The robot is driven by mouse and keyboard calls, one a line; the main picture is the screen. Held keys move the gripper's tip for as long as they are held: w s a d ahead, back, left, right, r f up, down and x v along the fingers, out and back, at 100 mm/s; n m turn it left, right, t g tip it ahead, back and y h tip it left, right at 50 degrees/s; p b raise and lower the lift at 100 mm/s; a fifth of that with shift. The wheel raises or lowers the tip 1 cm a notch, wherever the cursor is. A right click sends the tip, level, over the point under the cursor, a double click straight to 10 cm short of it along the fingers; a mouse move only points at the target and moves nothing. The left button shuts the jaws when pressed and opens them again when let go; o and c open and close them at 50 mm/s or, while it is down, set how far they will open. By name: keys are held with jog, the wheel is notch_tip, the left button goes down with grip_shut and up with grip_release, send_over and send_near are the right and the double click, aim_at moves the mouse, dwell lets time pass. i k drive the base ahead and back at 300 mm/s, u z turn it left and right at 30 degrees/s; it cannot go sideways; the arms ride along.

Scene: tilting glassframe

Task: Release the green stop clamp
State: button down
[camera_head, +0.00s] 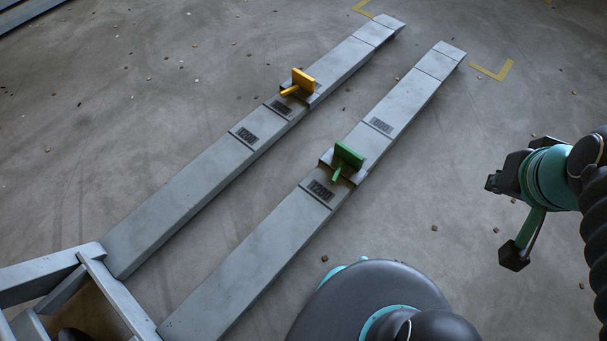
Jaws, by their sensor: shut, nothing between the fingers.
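The green stop clamp (348,154) sits on the right-hand grey rail (262,248), just above the plate marked 1200. It has a flat green plate and a short green handle pointing down toward the front, on a grey block that straddles the rail. My gripper (514,257) hangs at the right of the view, over the floor. It is shut and empty, well to the right of the clamp and apart from it. The clamp's far side is hidden.
A yellow clamp (299,81) sits on the parallel left rail (180,212). A grey frame (62,270) stands at the lower left. Yellow corner marks (495,70) and small debris lie on the floor. Open floor separates my gripper from the right rail.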

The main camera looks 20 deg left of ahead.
aim_at(340, 166)
jog(key=u, duration=0.9)
jog(key=k, duration=0.5)
jog(key=z, duration=0.55)
jog(key=i, duration=0.6)
jog(key=u, duration=0.9)
